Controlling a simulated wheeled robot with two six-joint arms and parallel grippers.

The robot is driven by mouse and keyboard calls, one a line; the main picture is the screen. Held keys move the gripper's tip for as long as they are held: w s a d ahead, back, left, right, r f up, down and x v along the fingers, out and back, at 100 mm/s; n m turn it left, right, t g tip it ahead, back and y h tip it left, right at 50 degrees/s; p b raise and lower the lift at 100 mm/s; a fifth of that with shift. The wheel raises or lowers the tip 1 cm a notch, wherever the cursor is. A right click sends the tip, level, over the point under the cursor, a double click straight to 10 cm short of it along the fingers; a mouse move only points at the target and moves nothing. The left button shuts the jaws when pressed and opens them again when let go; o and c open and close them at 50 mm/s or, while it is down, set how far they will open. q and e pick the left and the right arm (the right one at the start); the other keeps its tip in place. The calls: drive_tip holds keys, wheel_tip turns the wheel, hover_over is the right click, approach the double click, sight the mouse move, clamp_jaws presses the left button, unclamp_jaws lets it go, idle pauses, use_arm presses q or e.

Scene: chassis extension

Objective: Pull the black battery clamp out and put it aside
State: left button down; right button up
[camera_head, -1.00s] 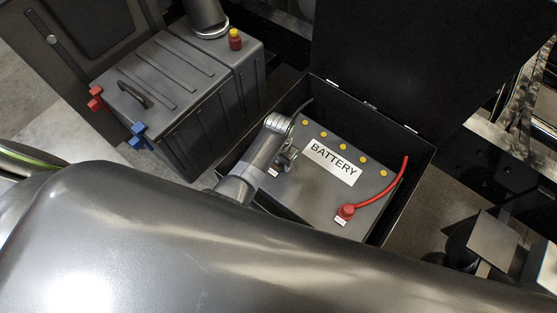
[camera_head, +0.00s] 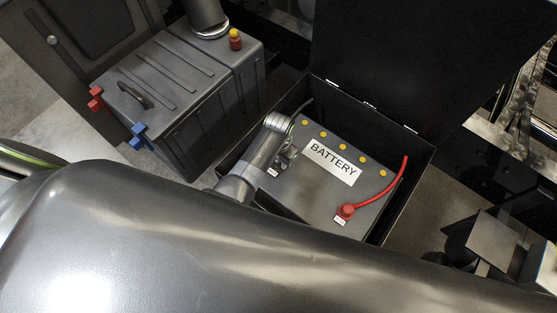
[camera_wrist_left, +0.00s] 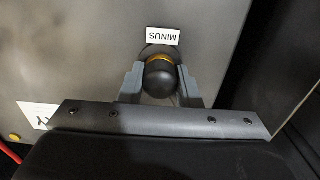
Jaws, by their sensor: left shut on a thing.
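The battery (camera_head: 322,197) sits in an open black box, with a white BATTERY label and yellow caps on top. My left gripper (camera_head: 284,160) reaches down over the battery's left end in the head view. In the left wrist view, my left gripper (camera_wrist_left: 161,82) is shut on the black battery clamp (camera_wrist_left: 160,80), a round black cap with a yellowish ring, beside the MINUS label (camera_wrist_left: 160,37). The clamp is at the battery's minus terminal; whether it is lifted off cannot be told. In the head view my gripper mostly hides it. My right gripper is not in view.
The red clamp (camera_head: 346,211) with its red cable (camera_head: 381,189) is on the battery's near right. The box's black wall (camera_head: 425,163) surrounds the battery, and its raised lid (camera_head: 420,60) stands behind. A grey tank (camera_head: 175,85) with red and blue taps is at left.

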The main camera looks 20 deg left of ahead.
use_arm(q)
drive_tip(key=shift+r+p, duration=0.35)
drive_tip(key=shift+r, duration=2.45)
